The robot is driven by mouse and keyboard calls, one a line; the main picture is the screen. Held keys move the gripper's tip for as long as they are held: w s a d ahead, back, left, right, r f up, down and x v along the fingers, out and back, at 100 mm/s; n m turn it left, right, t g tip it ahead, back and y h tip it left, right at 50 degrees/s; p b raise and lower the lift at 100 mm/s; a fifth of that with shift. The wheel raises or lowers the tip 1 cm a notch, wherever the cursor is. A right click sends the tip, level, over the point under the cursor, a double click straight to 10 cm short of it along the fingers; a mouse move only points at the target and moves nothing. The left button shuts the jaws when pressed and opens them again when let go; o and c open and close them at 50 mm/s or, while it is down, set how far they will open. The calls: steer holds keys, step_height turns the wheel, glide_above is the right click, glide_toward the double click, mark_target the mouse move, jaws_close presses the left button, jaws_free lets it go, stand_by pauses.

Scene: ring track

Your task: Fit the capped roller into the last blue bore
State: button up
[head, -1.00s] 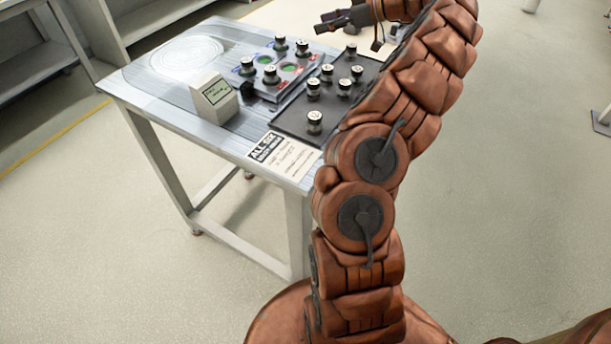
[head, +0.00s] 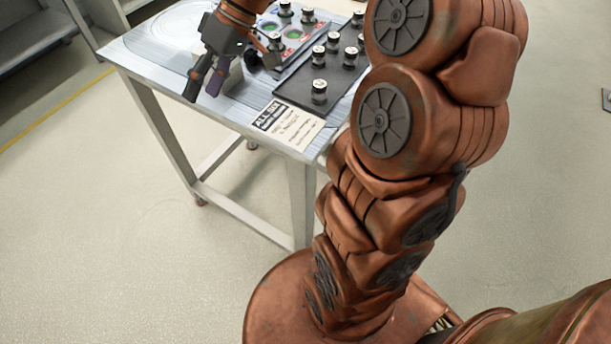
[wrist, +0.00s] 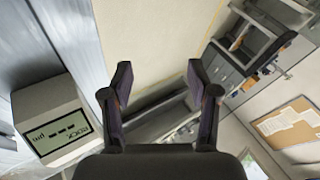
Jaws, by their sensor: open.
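My gripper (head: 202,91) is open and empty, in front of the table's left part; its fingers also show apart in the wrist view (wrist: 150,82). Several black rollers with pale caps stand upright on a dark tray (head: 294,92), one at its near end (head: 319,90). Further rollers stand on the bore block (head: 292,48), one at its back (head: 307,15). A bore with a green inside (head: 295,33) shows there. My wrist hides part of the block. I cannot tell which bore is the last blue one.
A printed card (head: 287,125) lies at the table's (head: 150,62) front edge. Shelving and a cork board (wrist: 287,120) lie beyond. The floor around is open.

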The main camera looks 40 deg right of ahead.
steer(key=s+a+f+m+g+h, duration=0.25)
steer(key=s+f+h, duration=0.2)
steer(key=s, duration=0.95)
steer(key=s+d+f+m+h, duration=0.1)
steer(key=s+d+f, duration=0.1)
steer(key=s, duration=0.4)
steer(key=s+d+f+m+h, duration=0.1)
steer(key=s+d+f+h, duration=0.1)
steer(key=s+f, duration=0.2)
steer(key=s+g, duration=0.1)
steer(key=s, duration=0.2)
steer(key=shift+f+m, duration=0.25)
steer(key=shift+m, duration=0.1)
steer(key=shift+w+d, duration=0.1)
step_height(320, 180, up, 16)
steer(key=w+t+p, duration=0.1)
steer(key=p, duration=1.3)
steer(key=shift+p, duration=0.35)
